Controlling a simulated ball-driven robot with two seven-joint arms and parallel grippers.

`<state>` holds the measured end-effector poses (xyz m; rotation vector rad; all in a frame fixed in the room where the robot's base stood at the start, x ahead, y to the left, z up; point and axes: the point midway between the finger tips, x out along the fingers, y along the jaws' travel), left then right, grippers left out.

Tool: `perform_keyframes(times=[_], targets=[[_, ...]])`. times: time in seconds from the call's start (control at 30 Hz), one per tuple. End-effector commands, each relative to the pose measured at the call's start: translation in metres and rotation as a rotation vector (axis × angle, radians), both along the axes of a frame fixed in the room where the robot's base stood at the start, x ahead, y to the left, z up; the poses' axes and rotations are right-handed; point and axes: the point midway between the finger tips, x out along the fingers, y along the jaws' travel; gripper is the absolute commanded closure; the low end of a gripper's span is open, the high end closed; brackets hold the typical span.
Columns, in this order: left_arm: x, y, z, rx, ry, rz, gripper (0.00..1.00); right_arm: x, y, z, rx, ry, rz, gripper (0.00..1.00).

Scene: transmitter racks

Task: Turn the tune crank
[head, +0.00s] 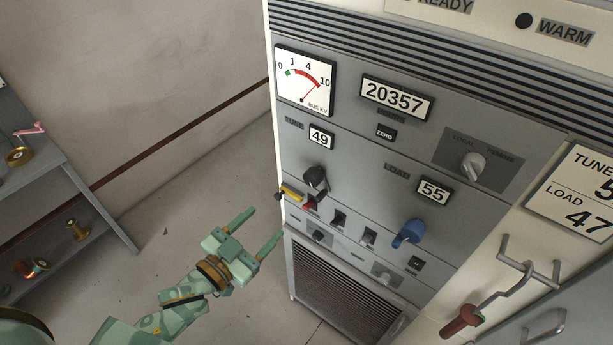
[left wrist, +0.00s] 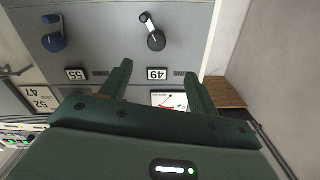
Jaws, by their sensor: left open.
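The tune crank (head: 315,180) is a black knob with an arm on the grey cabinet front, below the tune counter (head: 321,138) reading 49. In the left wrist view the tune crank (left wrist: 153,38) shows beyond the fingertips, roughly in line with the gap between them. My left gripper (head: 265,225) is open and empty, to the left of and below the crank, apart from it. Its two fingers (left wrist: 158,75) stand wide apart in the left wrist view. The placard (head: 584,190) shows tune and load values; the left wrist view reads 52 and 47. My right gripper is out of view.
The blue load crank (head: 408,233) sits at the right, below the load counter (head: 434,190) reading 55. Small switches line the panel below the cranks. A red-handled hook (head: 462,321) hangs at the lower right. Shelves (head: 60,190) stand at the left. Floor between is clear.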

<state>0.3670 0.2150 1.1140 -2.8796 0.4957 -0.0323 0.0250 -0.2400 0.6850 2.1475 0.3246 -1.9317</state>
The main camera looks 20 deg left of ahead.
Motion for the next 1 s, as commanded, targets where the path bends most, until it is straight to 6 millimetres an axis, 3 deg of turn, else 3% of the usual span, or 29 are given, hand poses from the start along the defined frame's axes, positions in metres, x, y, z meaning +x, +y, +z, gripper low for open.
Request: perform_keyframes(times=[0.17, 0.4, 0.7, 1.0], targets=[[0.014, -0.008, 0.006, -0.043, -0.011, -0.011, 0.39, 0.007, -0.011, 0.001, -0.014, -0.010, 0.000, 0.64], [0.068, -0.027, 0.006, -0.043, -0.012, -0.010, 0.39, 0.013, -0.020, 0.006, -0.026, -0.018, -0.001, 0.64], [0.131, -0.050, 0.005, -0.041, -0.008, -0.009, 0.39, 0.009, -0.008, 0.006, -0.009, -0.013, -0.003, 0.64], [0.153, -0.058, 0.004, -0.040, -0.006, -0.010, 0.39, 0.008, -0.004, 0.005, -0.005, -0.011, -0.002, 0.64]])
